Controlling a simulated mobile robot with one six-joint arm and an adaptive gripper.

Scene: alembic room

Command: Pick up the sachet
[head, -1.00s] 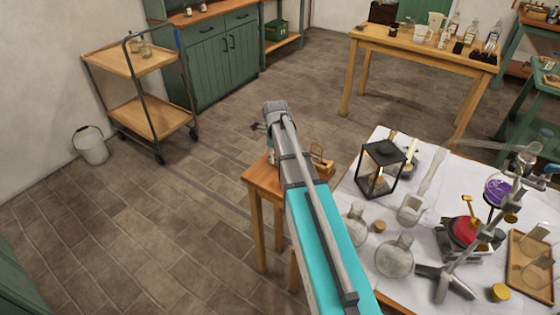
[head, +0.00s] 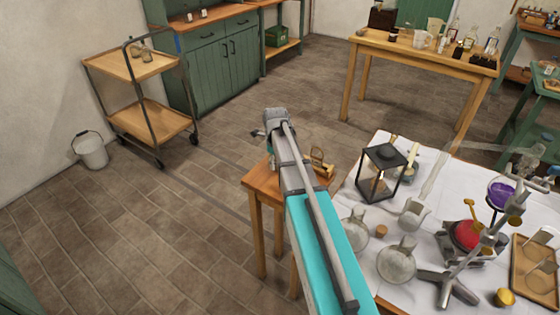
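I cannot make out a sachet in the head view. My arm reaches out over a small wooden stool (head: 262,183), and my gripper (head: 264,134) is at its far end, above or just beyond the stool's back edge. The wrist and arm hide most of the gripper, so I cannot see whether its fingers are open or hold anything. The arm also covers part of the stool top.
A brass-coloured object (head: 320,163) stands at the stool's right. The white-covered table (head: 345,205) close on the right holds a black lantern (head: 382,172), glass flasks (head: 397,262) and a metal stand (head: 447,287). Open floor lies left, with a trolley (head: 150,118) and bucket (head: 90,150).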

